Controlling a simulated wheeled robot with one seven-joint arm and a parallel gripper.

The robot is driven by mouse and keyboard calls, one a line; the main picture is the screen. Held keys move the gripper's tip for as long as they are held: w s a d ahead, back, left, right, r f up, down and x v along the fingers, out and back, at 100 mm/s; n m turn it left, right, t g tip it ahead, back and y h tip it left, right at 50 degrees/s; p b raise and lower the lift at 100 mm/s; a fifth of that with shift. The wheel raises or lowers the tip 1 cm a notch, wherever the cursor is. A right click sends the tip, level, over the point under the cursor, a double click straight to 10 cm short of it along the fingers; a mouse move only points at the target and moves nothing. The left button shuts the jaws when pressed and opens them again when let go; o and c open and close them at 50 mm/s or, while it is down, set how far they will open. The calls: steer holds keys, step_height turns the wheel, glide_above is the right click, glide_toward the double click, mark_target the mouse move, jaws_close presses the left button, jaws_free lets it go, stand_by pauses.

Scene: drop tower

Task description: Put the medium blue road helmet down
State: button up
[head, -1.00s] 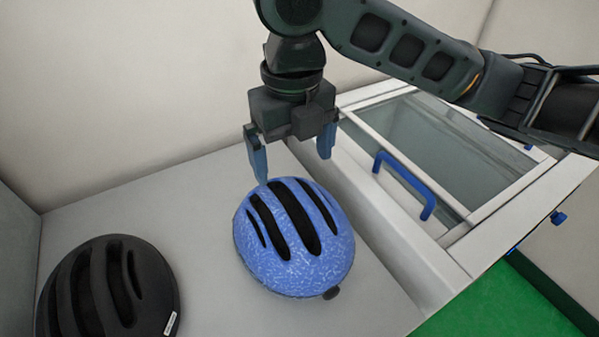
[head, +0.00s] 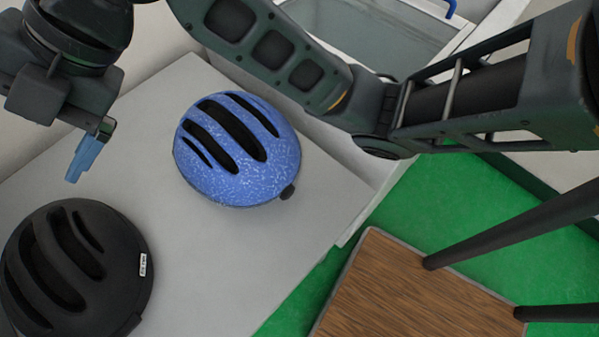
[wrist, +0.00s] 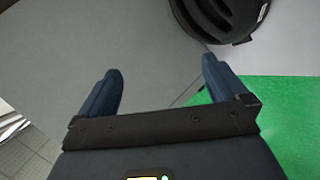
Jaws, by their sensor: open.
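The medium blue road helmet (head: 235,150), speckled with lighter blue and with long black vents, rests dome up on the grey surface (head: 230,240) in the head view. My gripper (wrist: 162,70) is open and empty, its two blue fingers spread apart in the wrist view. In the head view it hangs at the upper left, with one finger (head: 88,155) showing; the other cannot be made out. It is left of the blue helmet and clear of it. The blue helmet does not show in the wrist view.
A black helmet (head: 80,270) with a small white label sits at the lower left, below my gripper; it also shows in the wrist view (wrist: 225,15). A white-framed glass panel (head: 360,35) stands behind. A wooden top (head: 400,295) and green floor (head: 450,205) are at right.

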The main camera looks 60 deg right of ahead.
steer(key=s+d+f+m+t+h, duration=0.35)
steer(key=s+f+m+t, duration=0.2)
steer(key=m, duration=0.75)
steer(key=s+d+f+m+t+h, duration=0.4)
steer(key=s+f+m, duration=0.3)
steer(key=m, duration=0.5)
steer(key=s+d+h, duration=0.1)
steer(key=s+d, duration=0.4)
steer(key=s, duration=0.5)
steer(key=s+d+m+h, duration=0.1)
steer(key=s+d, duration=0.5)
steer(key=s, duration=0.4)
steer(key=shift+f+m, duration=0.3)
